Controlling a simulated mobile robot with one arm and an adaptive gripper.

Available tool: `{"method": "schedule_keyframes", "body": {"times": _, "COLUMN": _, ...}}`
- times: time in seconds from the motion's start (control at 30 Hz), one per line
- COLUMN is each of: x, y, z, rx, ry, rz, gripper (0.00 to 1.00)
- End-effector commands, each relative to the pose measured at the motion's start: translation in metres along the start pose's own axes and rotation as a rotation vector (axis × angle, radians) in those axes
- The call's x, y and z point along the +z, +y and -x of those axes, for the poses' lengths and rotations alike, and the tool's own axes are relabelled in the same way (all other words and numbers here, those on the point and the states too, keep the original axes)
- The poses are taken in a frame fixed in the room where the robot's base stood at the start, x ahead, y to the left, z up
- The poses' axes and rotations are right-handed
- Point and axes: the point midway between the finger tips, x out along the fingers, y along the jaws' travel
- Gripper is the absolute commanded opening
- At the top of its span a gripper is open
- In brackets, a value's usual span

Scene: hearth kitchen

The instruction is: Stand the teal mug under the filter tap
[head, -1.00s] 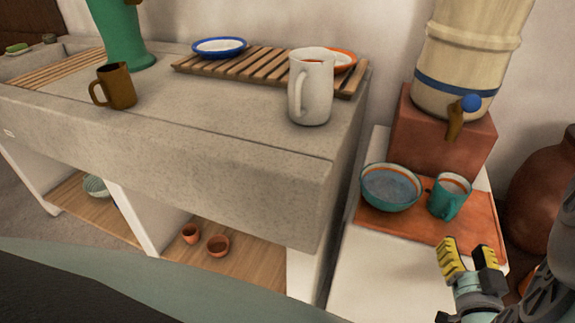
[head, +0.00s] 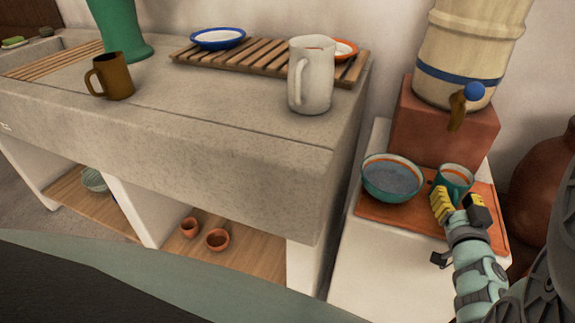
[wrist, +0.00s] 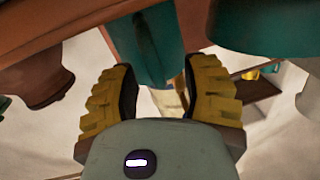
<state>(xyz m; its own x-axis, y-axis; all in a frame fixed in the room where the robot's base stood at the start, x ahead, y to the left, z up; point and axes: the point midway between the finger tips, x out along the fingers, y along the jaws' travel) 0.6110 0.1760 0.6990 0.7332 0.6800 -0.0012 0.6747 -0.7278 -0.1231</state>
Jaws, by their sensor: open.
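The teal mug (head: 455,176) stands on the orange-brown tray (head: 385,211), just right of the teal bowl (head: 392,180). Its lower front is partly hidden by my gripper (head: 459,203), which is open at the mug's near side. In the wrist view the mug's teal side (wrist: 157,45) shows beyond and between the two yellow-padded fingers (wrist: 160,95). I cannot tell whether a finger touches it. The filter tap (head: 457,108), with a blue knob, sticks out from the cream water filter (head: 470,50) above and behind the mug.
The filter stands on a red-brown block (head: 440,130) behind the tray. A large clay jar (head: 540,175) stands at right.

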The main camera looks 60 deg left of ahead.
Motion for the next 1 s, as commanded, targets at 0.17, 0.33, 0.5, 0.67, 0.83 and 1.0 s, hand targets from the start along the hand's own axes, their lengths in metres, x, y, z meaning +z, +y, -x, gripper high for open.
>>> {"method": "schedule_keyframes", "body": {"times": 0.17, "x": -0.0002, "y": -0.0013, "z": -0.0002, "rx": -0.003, "ry": 0.0, "rz": 0.0, "gripper": 0.46}}
{"method": "schedule_keyframes", "body": {"times": 0.33, "x": -0.0004, "y": -0.0009, "z": -0.0001, "rx": -0.003, "ry": 0.001, "rz": 0.0, "gripper": 0.28}}
{"method": "schedule_keyframes", "body": {"times": 0.5, "x": -0.0005, "y": -0.0005, "z": 0.0, "rx": -0.002, "ry": 0.001, "rz": 0.001, "gripper": 0.11}}
{"method": "schedule_keyframes", "body": {"times": 0.67, "x": -0.0006, "y": -0.0003, "z": 0.0002, "rx": -0.001, "ry": 0.001, "rz": 0.001, "gripper": 0.0}}
{"method": "schedule_keyframes", "body": {"times": 0.83, "x": -0.0005, "y": 0.0001, "z": 0.0003, "rx": 0.0, "ry": 0.001, "rz": 0.001, "gripper": 0.0}}
{"method": "schedule_keyframes", "body": {"times": 1.0, "x": 0.0, "y": 0.0004, "z": 0.0005, "rx": 0.001, "ry": 0.0, "rz": 0.001, "gripper": 0.0}}
